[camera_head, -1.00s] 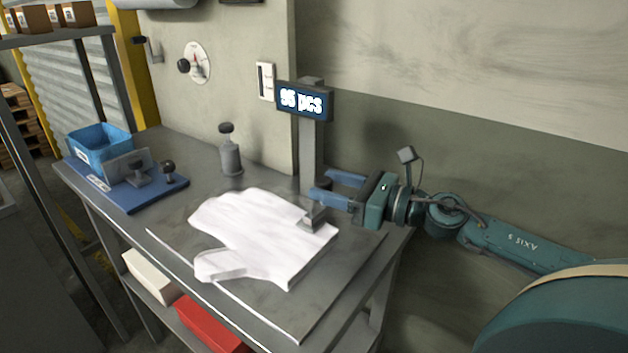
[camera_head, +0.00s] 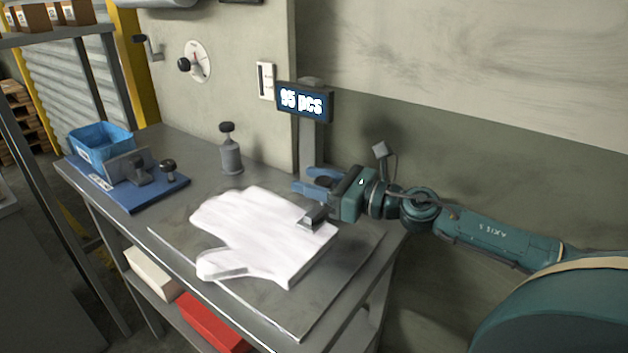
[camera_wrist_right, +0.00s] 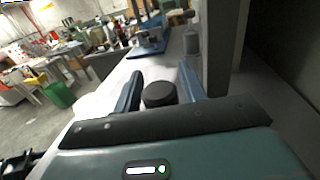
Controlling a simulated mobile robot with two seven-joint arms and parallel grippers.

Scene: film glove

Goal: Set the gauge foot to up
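The gauge is a grey post (camera_head: 307,140) with a display (camera_head: 304,102) that reads 95 pcs. Its grey foot (camera_head: 315,216) is down at the right edge of the white glove stack (camera_head: 262,232). A dark round knob (camera_head: 322,181) sits low by the post. My right gripper (camera_head: 303,180) is open, with its blue fingers on either side of the knob. The right wrist view shows the knob (camera_wrist_right: 160,94) between the two fingers, with gaps visible at both sides. My left gripper is not in view.
A grey cylinder with a knob (camera_head: 231,155) stands behind the gloves. A blue base plate (camera_head: 145,190) with a clamp and a blue bin (camera_head: 100,148) are at the left. A wall panel rises behind the bench (camera_head: 185,165).

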